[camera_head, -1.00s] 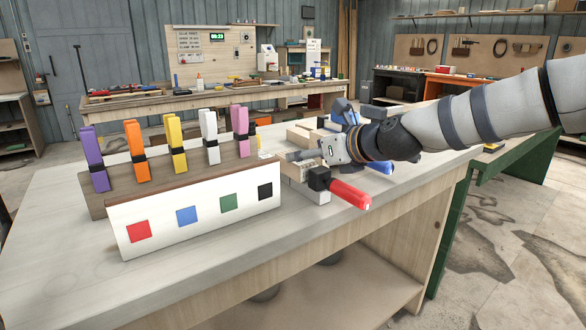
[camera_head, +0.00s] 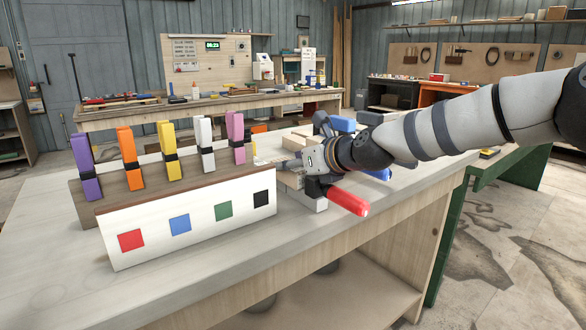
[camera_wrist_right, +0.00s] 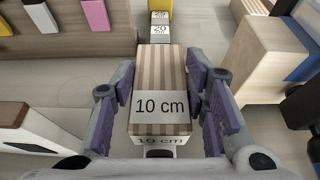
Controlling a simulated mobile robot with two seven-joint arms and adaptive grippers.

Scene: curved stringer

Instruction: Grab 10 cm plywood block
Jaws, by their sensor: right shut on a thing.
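The 10 cm plywood block (camera_wrist_right: 159,75) has striped wood sides and a white label reading "10 cm". In the right wrist view it sits between the purple-padded fingers of my right gripper (camera_wrist_right: 163,97), which is shut on it. In the head view my right gripper (camera_head: 287,164) is low over the bench, just right of the clip rack's end. The block is mostly hidden there by the gripper and nearby things. My left gripper is not in view.
A white rack (camera_head: 190,222) with several coloured clips stands left of the gripper. A labelled 20 cm block (camera_wrist_right: 160,30) lies beyond the held block. The bench (camera_head: 45,265) is clear at front left.

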